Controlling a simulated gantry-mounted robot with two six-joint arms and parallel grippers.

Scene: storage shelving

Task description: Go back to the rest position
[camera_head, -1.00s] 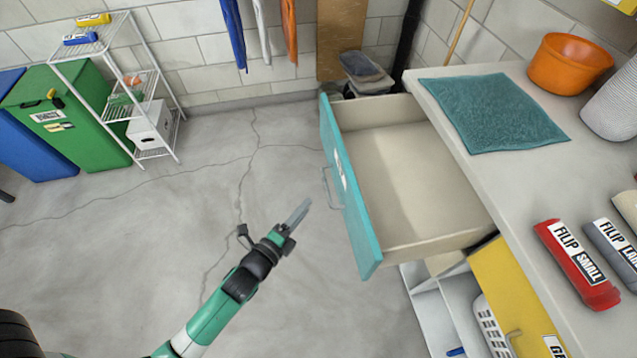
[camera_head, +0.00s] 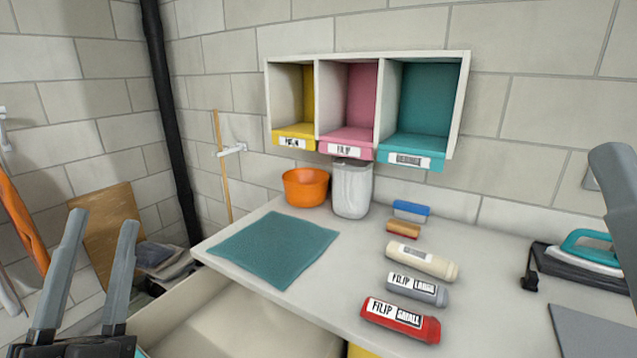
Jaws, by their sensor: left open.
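My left gripper (camera_head: 101,224) is at the lower left of the head view. Its two grey fingers point up and stand apart with nothing between them. It is raised to the left of the worktop, in front of the open drawer (camera_head: 245,322) in the picture, and holds nothing. A grey piece at the right edge looks like a finger of my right gripper (camera_head: 614,180). Only this part shows, so its opening is hidden.
The worktop (camera_head: 330,285) holds a teal cloth (camera_head: 275,247), an orange bowl (camera_head: 306,186), a white bin (camera_head: 352,190), several bottles and brushes, and an iron (camera_head: 585,255). A three-compartment wall shelf (camera_head: 460,100) hangs above. A wooden board (camera_head: 105,225) leans at left.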

